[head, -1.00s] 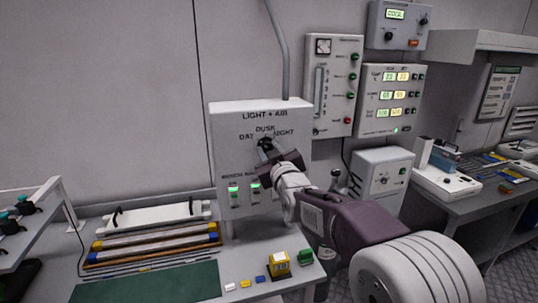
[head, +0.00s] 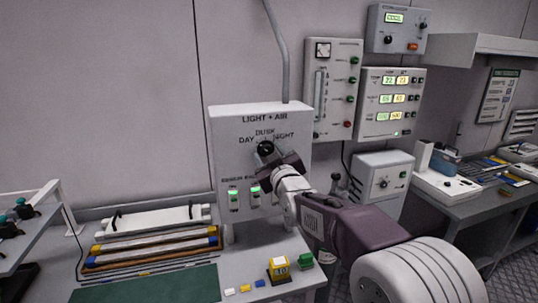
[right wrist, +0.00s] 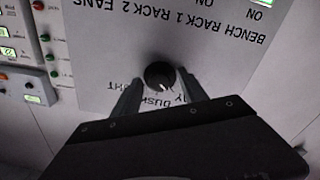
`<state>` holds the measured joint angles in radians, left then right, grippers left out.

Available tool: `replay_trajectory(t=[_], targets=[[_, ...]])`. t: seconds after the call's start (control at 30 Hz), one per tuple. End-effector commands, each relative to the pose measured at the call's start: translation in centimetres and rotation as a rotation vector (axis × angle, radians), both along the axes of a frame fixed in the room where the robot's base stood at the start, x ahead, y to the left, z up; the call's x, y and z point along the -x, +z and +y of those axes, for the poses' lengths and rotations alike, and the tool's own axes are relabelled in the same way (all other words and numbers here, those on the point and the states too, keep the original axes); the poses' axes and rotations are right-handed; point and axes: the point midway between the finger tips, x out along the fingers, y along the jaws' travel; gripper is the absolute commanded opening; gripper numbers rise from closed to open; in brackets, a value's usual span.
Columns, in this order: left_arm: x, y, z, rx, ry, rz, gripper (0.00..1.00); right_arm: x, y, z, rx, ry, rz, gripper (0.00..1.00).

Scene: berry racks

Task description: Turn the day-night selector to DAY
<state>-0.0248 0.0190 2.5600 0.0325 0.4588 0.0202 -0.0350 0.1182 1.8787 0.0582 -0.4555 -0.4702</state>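The day-night selector (head: 264,149) is a round black knob on the white LIGHT + AIR panel (head: 226,140), with DAY to its left, DUSK above and NIGHT to its right. In the right wrist view the panel appears upside down. There the knob (right wrist: 159,74) has a small white mark on the side facing the DUSK lettering; its exact setting is hard to tell. My right gripper (head: 273,160) is at the knob, just below and right of it in the head view. Its two fingers (right wrist: 158,80) are apart, one on each side of the knob, with gaps showing. My left gripper is out of view.
Bench and rack switches (head: 234,199) with green lights sit below the knob, close to my right gripper. Control boxes (head: 334,90) hang on the wall at right.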

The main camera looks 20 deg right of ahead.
Motion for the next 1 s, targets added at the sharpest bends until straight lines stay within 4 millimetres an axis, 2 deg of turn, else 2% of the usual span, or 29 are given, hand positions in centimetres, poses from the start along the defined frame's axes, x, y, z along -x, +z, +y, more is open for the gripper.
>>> replay_trajectory(t=[0.17,0.5,0.6,0.93,1.0], targets=[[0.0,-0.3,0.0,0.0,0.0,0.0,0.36,0.7,0.0,0.0,0.0,0.0,-0.002,0.51],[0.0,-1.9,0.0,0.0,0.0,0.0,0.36,7.3,-0.4,-0.1,-0.001,0.0,-0.002,0.51],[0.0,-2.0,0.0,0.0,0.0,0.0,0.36,8.5,-0.3,-0.1,-0.001,0.0,-0.002,0.51],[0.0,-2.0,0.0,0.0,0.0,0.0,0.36,9.1,-0.3,-0.1,0.0,0.0,0.0,0.51],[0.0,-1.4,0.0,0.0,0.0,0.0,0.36,9.0,0.2,-0.1,0.0,-0.001,0.003,0.51]])
